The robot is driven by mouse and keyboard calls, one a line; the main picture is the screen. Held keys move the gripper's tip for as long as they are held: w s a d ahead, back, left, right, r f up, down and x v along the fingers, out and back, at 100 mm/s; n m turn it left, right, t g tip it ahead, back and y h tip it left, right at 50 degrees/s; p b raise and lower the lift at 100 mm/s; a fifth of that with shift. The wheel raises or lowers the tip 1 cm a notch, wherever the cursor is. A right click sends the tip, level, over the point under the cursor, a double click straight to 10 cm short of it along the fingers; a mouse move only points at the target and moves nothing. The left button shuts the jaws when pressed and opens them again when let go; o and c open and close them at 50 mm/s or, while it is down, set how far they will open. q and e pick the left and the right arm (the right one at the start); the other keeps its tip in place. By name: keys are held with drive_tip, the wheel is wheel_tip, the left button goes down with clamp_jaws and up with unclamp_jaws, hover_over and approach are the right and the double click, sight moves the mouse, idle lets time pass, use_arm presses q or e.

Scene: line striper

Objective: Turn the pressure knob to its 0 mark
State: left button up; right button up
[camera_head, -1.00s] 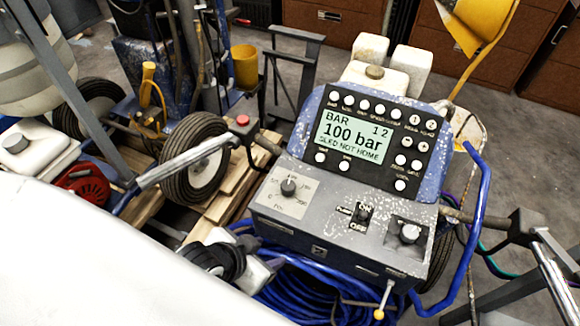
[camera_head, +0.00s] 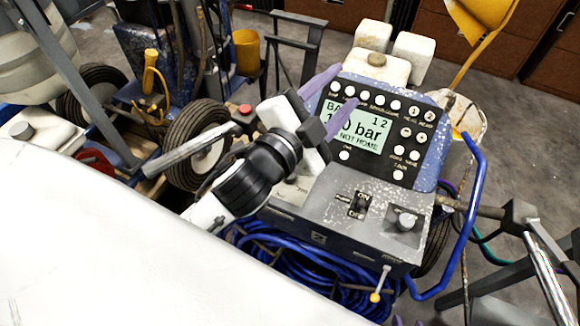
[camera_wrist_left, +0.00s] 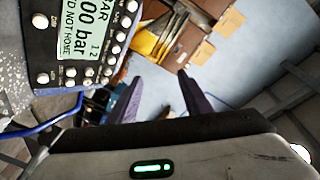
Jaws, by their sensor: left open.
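The line striper's grey control box (camera_head: 330,205) carries a dial plate (camera_head: 290,192) on its left, mostly hidden behind my left arm. The knob on that plate, seen a second ago, is now covered, so its pointer cannot be read. My left gripper (camera_head: 350,84) is open and empty. In the head view its purple fingers overlap the left part of the display (camera_head: 370,130), which reads "bar" and "NOT HOME". In the left wrist view the fingers (camera_wrist_left: 154,84) stand apart, with the display (camera_wrist_left: 82,30) at upper left and no knob between them.
A second knob (camera_head: 405,221) sits at the box's right, beside an ON/OFF switch (camera_head: 359,205). White buttons surround the display. A blue bar (camera_head: 473,225) rises at the right. Blue hose (camera_head: 290,280) lies below, and a wheel (camera_head: 197,145) stands left.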

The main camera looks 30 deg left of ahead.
use_arm(q)
drive_tip(key=s+d+r+m+g+h, duration=0.2)
drive_tip(key=d+r+m+h, duration=0.55)
drive_tip(key=m, duration=0.25)
drive_tip(key=s+d+r+m+g+h, duration=0.25)
drive_tip(key=d+r+m+h, duration=0.35)
drive_tip(key=d+m+h, duration=0.4)
drive_tip(key=s+d+f+m+g, duration=0.4)
drive_tip(key=s+m+g, duration=0.2)
drive_tip(key=m+g, duration=0.65)
drive_tip(key=m+g+y, duration=0.1)
drive_tip(key=m+y, duration=1.1)
drive_tip(key=y, duration=0.8)
approach(290, 174)
wheel_tip(290, 174, down, 8)
drive_tip(key=shift+s+f+p, duration=0.1)
drive_tip(key=shift+f+p, duration=0.1)
drive_tip(key=shift+p, duration=0.65)
